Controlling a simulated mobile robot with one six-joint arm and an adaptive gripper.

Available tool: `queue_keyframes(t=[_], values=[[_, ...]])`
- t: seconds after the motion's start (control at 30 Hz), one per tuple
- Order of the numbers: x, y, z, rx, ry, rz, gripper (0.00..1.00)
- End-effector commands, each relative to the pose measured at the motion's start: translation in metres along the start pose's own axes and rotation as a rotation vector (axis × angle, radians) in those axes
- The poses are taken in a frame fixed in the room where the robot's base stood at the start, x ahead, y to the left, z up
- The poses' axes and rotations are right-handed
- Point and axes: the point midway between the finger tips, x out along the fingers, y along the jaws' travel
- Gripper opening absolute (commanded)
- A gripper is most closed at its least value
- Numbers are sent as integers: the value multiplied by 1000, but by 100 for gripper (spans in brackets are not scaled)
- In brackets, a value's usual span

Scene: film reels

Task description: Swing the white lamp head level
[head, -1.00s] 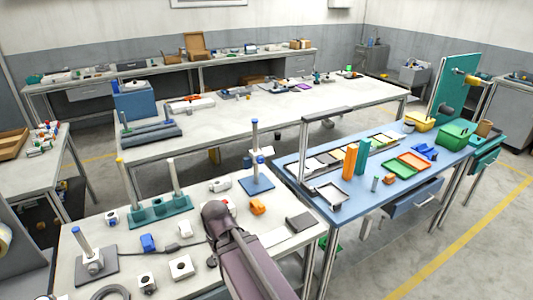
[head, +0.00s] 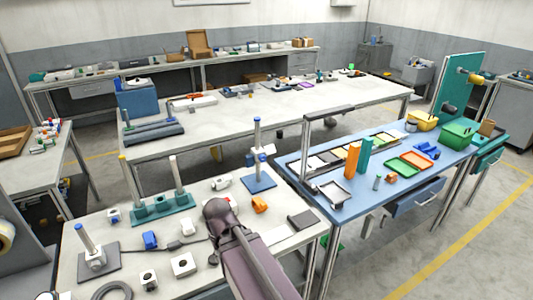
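I cannot make out for certain which thing is the white lamp head. A blue-topped post on a grey plate at the front left carries a white block (head: 96,261) low down. A second post on a blue base (head: 258,184) stands at the back of the near bench and carries white and blue fittings (head: 262,152). A white rounded piece (head: 221,183) lies left of that base. My dark arm reaches over the bench front from below. My gripper does not show; the arm seems to hide it.
The near white bench (head: 205,268) holds a green base with posts (head: 163,207), a blue block (head: 150,240), white blocks (head: 183,264), an orange piece (head: 260,204) and a grey box (head: 301,219). A blue table (head: 330,215) with trays stands at the right.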

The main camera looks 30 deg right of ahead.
Motion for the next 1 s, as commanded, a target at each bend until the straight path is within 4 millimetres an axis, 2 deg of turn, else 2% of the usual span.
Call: queue_keyframes(t=[0.4, 0.43, 0.6, 0.63, 0.77, 0.87, 1.0], values=[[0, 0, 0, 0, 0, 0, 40], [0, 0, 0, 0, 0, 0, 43], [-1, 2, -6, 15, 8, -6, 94], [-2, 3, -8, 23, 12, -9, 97], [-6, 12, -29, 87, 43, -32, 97], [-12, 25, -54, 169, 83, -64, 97], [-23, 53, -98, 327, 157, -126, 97]])
